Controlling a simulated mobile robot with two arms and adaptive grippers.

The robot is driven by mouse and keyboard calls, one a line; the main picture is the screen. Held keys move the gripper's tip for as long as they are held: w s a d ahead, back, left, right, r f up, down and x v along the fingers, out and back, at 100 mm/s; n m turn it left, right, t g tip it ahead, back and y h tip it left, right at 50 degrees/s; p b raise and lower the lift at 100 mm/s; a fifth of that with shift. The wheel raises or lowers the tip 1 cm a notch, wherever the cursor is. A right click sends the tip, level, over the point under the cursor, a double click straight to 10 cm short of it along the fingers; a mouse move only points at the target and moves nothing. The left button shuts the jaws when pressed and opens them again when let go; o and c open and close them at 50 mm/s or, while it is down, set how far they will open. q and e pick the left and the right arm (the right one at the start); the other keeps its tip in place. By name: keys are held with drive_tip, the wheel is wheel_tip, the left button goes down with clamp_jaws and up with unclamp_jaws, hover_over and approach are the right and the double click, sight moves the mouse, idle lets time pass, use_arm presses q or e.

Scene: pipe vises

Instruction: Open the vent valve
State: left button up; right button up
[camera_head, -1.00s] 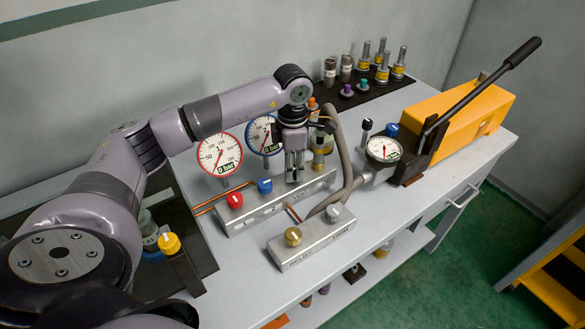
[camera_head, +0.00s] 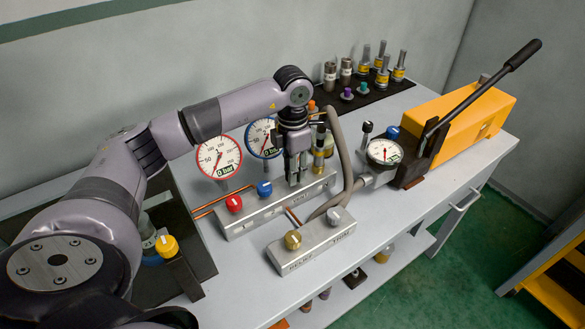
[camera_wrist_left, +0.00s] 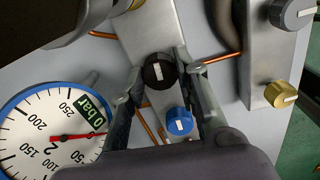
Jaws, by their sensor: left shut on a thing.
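A black knob with a white bar (camera_wrist_left: 158,72) sits on the grey valve block between the fingers in the left wrist view. I take it to be the vent valve; its label is not readable. My left gripper (camera_head: 295,180) points down over the right part of this block (camera_head: 243,222) and is shut on the black knob; its fingertips (camera_wrist_left: 158,78) flank it in the wrist view. In the head view the fingers hide the knob. The blue knob (camera_head: 264,188) and red knob (camera_head: 234,203) stand left of the gripper on the same block. My right gripper is out of view.
A red-rimmed gauge (camera_head: 220,156) and a blue-rimmed gauge (camera_head: 262,136) stand close behind, both showing 0 bar. A block with a brass knob (camera_head: 293,240) and a grey knob (camera_head: 333,214) lies in front. A hose (camera_head: 343,150) and a hand pump (camera_head: 455,115) are to the right.

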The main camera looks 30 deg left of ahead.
use_arm(q)
drive_tip(key=shift+r, duration=0.1)
drive_tip(key=o, duration=1.2)
drive_tip(key=shift+c, duration=0.2)
wheel_tip(320, 180, up, 12)
